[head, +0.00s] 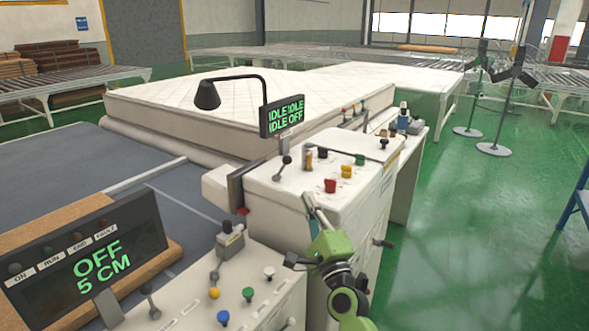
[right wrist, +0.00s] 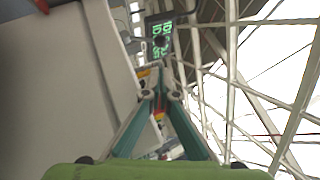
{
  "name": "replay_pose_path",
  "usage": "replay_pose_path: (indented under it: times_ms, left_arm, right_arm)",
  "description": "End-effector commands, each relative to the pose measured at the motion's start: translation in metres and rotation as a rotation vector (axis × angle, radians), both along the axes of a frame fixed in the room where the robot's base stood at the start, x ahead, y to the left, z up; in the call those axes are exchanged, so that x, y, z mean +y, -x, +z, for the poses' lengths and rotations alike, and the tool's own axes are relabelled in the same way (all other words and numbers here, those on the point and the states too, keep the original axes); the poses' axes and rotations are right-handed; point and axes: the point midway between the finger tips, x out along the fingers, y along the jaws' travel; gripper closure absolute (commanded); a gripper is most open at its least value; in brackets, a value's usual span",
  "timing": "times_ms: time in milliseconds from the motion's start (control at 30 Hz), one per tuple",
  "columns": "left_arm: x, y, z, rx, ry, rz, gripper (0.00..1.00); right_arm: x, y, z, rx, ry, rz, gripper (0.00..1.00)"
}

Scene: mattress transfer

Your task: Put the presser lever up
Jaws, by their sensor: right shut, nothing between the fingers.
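My right gripper (head: 308,198) points up beside the front face of the white control cabinet (head: 345,180), near its front corner. In the right wrist view its fingers (right wrist: 160,94) meet at the tips, with nothing between them. A third lever (head: 150,291) stands by the near display. I cannot tell which is the presser lever. No lever touches my right gripper. My left gripper is not in view.
Red, yellow and green buttons (head: 330,186) sit on the cabinet top. A mattress (head: 200,97) lies behind.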

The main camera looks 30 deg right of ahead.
Motion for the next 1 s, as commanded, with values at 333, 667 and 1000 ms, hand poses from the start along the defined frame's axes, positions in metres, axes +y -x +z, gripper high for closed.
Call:
replay_pose_path:
  times_ms: [333, 667, 1000]
  left_arm:
    - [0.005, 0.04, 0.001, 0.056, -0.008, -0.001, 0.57]
    - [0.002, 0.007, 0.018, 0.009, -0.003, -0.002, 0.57]
    - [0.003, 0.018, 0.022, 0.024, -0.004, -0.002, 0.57]
  right_arm:
    - [-0.001, -0.008, 0.004, 0.002, 0.004, 0.002, 1.0]
    - [-0.016, -0.059, 0.026, 0.002, 0.006, 0.003, 1.0]
    - [-0.024, -0.089, 0.035, 0.005, 0.006, 0.002, 1.0]
